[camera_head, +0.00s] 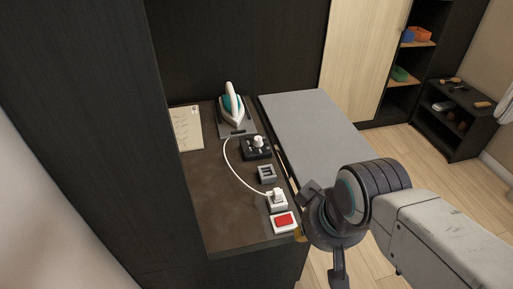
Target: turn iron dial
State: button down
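A white and teal iron (232,108) stands on a dark grey plate at the back of the brown counter (222,185). In front of it is a black control box (256,154) with a white knob (258,141) on top, which looks like the dial. Its markings are too small to read. My gripper (318,236) is at the lower right, beyond the counter's right edge, apart from the box and knob. Its dark fingers are spread apart, with nothing visible between them.
A grey socket (267,174), a white plug (277,198) with a looping cord, and a red switch (284,222) line the counter's right side. A card (187,128) lies at left. A grey ironing board (312,130) adjoins on the right. Dark panels rise behind and left.

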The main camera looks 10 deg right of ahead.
aim_at(258, 142)
jog(key=i+l+u, duration=0.1)
jog(key=l+u, duration=0.65)
jog(key=l, duration=0.2)
jog(key=l+u, duration=0.4)
jog(key=l, duration=0.1)
